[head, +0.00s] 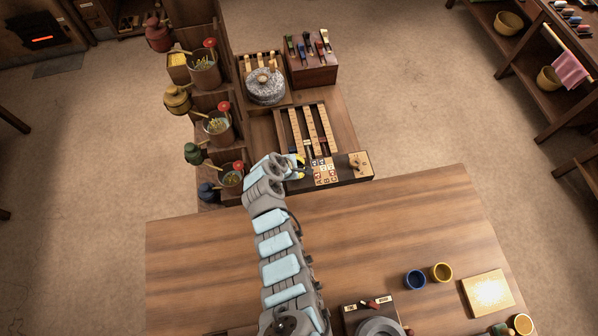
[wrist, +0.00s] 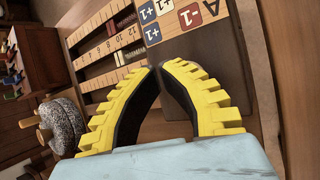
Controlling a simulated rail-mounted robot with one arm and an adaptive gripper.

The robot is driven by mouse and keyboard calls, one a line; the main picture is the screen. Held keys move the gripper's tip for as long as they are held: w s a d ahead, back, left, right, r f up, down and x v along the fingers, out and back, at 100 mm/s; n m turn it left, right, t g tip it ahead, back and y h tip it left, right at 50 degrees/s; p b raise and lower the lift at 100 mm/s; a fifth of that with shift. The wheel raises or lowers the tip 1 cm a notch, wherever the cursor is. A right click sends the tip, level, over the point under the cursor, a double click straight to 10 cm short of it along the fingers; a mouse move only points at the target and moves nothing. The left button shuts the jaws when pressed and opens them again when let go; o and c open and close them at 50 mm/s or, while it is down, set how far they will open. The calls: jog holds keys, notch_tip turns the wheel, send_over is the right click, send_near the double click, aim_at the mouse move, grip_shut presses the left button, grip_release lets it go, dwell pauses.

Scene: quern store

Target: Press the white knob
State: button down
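I cannot make out a white knob in either view. My gripper (head: 296,165) is at the left end of a dark panel (head: 345,181) on the far bench in the head view. The panel carries small red and blue marked tiles (head: 325,168) and a pale plate (head: 358,163) with a small brown shape. In the wrist view, the yellow-ridged fingers of my gripper (wrist: 162,68) meet at their tips with nothing visible between them. Beyond the tips are the panel (wrist: 205,60), blue "+1" tiles (wrist: 150,30) and a red "-1" tile (wrist: 190,14).
Numbered slider tracks (head: 310,128) lie behind the panel. A round grey millstone (head: 265,88) and a box with coloured handles (head: 312,62) stand farther back. Pots with red knobs (head: 218,125) line the left.

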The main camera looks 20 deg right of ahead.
jog(key=shift+f+b, duration=0.5)
jog(key=shift+f, duration=0.35)
dwell(1.0)
dwell(0.3)
jog(key=shift+r+p, duration=1.25)
notch_tip(320, 180, up, 5)
jog(key=p, duration=0.4)
jog(key=shift+p, duration=0.4)
